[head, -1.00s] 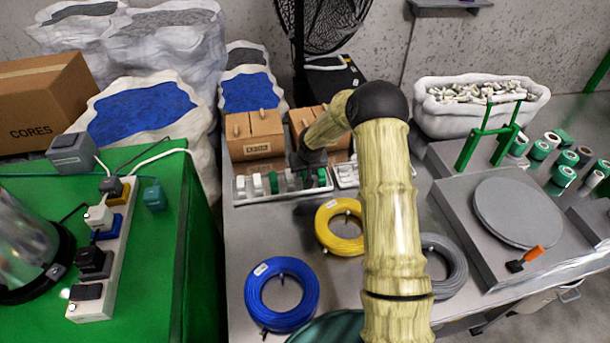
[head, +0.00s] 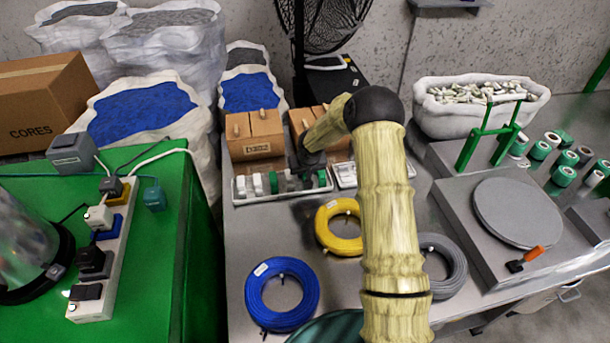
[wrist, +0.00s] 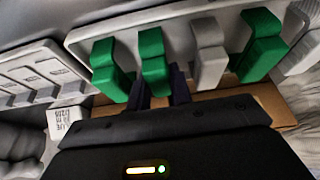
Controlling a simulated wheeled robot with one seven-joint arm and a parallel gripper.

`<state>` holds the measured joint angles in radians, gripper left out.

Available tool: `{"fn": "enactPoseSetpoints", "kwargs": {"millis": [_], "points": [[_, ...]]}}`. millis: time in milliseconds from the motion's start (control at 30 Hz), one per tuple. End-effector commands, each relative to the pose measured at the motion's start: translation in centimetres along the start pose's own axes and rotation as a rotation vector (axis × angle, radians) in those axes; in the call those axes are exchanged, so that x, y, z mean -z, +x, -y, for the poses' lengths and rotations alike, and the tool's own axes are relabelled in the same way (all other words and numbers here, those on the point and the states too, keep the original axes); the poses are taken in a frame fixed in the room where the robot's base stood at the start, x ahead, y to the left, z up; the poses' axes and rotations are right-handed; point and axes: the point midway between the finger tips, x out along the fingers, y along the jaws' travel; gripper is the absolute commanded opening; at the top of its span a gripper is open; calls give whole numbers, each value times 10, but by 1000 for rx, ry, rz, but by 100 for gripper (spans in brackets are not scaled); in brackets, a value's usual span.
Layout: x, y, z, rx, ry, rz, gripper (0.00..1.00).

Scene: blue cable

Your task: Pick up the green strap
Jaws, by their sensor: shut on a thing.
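Several green and white-grey straps stand in a row in a white tray (head: 238,195) in front of the cardboard boxes. In the wrist view, my gripper (wrist: 161,92) is shut on a green strap (wrist: 152,58), the second from the left in that view. The strap's curved top shows beyond the two dark fingers. It is still among the other straps, at the tray. Another green strap (wrist: 108,68) stands close on its left and a grey strap (wrist: 208,50) on its right. In the head view my gripper (head: 310,165) is small and partly hides the held strap.
Another green strap (wrist: 262,42) stands further right in the wrist view. Cardboard boxes (head: 256,135) stand right behind the tray. A second white tray (head: 347,176) is beside it. Blue (head: 282,293) and yellow (head: 325,236) cable coils lie in front on the metal table.

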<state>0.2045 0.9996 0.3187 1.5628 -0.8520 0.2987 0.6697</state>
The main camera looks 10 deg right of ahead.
Motion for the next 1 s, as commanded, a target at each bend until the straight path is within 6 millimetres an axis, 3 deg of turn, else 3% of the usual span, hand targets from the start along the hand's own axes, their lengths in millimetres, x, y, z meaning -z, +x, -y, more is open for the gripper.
{"fn": "enactPoseSetpoints", "kwargs": {"millis": [267, 700, 1000], "points": [[4, -9, 0, 0, 1, -3, 1], [34, -80, -1, -1, 2, -3, 1], [38, -93, 0, 1, 1, 1, 1]]}}
